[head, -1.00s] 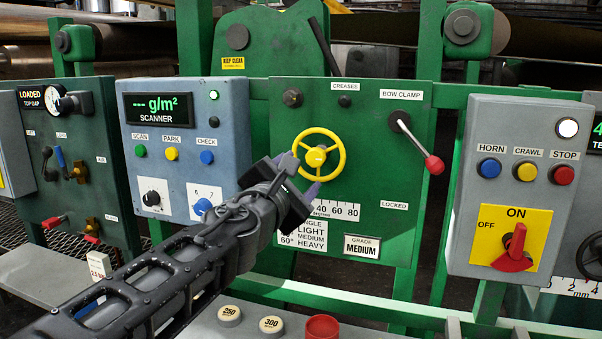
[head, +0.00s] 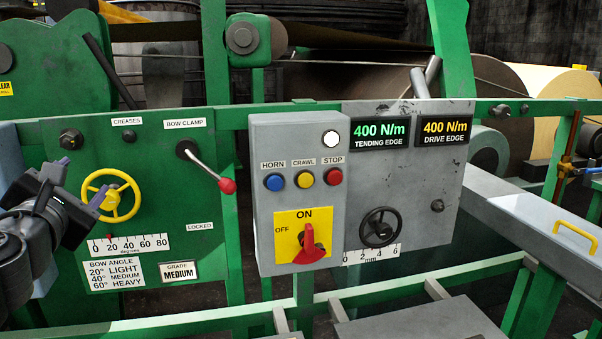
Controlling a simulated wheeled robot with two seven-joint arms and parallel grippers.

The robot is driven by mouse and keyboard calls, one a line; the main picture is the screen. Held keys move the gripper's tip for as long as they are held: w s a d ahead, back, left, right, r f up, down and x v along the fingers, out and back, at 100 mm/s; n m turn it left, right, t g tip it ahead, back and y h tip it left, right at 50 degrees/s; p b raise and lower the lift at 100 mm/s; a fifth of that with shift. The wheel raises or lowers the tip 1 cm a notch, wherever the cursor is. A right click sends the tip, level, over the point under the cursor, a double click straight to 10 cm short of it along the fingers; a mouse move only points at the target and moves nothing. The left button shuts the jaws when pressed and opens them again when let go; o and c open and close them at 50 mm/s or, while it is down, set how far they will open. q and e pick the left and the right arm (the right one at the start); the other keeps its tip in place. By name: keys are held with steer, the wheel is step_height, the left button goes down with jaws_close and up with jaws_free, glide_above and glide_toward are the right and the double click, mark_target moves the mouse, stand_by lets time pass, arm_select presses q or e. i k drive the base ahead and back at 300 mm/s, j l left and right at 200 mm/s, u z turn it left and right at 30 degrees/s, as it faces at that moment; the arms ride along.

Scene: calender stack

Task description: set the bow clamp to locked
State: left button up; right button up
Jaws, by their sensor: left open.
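The bow clamp lever (head: 204,164) is a metal rod with a red knob (head: 227,186) on the green panel (head: 150,212). It slants down and right from its black pivot, under the BOW CLAMP label (head: 185,124). The LOCKED label (head: 199,226) is lower on the panel, below the knob and a little left of it. My left gripper (head: 72,182) is open at the left, close to the yellow handwheel (head: 111,196) and well left of the lever, apart from it. Its fingers hold nothing that I can see. My right gripper is not in view.
A grey control box (head: 290,140) with buttons and a red rotary switch (head: 309,248) stands out just right of the lever. A grey panel (head: 440,190) with two 400 N/m displays is further right. A green rail (head: 130,328) runs below the panels.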

mark_target(227, 186)
steer(key=k+l, duration=0.25)
steer(key=k, duration=0.2)
steer(key=k+l, duration=0.25)
steer(key=k, duration=0.25)
